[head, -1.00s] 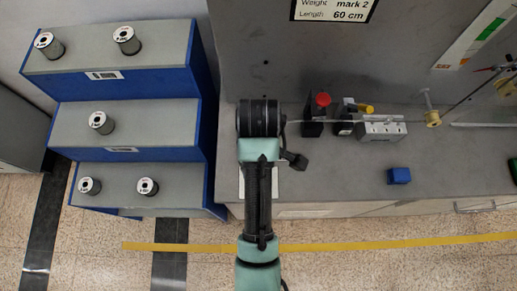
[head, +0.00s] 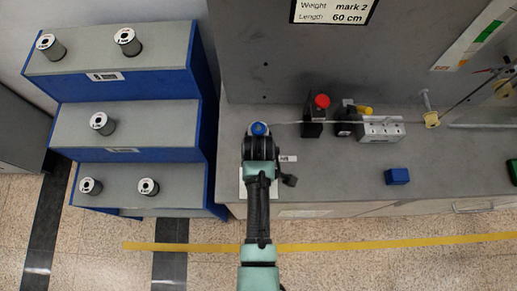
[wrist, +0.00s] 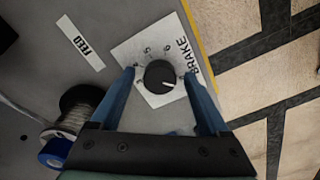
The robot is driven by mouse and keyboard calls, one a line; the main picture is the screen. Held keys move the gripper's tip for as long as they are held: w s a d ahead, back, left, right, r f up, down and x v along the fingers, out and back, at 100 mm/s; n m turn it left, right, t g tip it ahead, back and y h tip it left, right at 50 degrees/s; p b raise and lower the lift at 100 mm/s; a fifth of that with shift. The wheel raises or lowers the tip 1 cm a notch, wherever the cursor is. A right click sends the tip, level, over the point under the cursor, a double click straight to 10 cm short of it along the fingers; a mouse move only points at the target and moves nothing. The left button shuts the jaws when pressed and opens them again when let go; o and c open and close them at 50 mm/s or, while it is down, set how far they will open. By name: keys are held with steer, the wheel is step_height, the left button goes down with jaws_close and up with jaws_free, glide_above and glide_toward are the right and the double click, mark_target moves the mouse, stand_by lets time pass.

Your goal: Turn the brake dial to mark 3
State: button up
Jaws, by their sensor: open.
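The brake dial (wrist: 158,77) is a round black knob with a white pointer line, on a white plate (wrist: 134,50) lettered BRAKE. The pointer aims right and slightly down in the wrist view; the small numerals are hard to read. My gripper (wrist: 160,74) is open, with one blue fingertip on each side of the knob. I cannot tell whether the fingers touch it. In the head view my wrist (head: 259,150) points down over the bench and hides the dial; an edge of a white plate (head: 243,187) shows beside my arm.
A blue-ended spool (head: 259,128) is close beyond my wrist; it also shows in the wrist view (wrist: 56,152). A red-knobbed device (head: 320,103) and a blue block (head: 397,176) stand to the right. Stepped shelves (head: 130,77) with spools stand left.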

jaws_close()
stand_by(0.3)
steer(key=shift+m, duration=0.3)
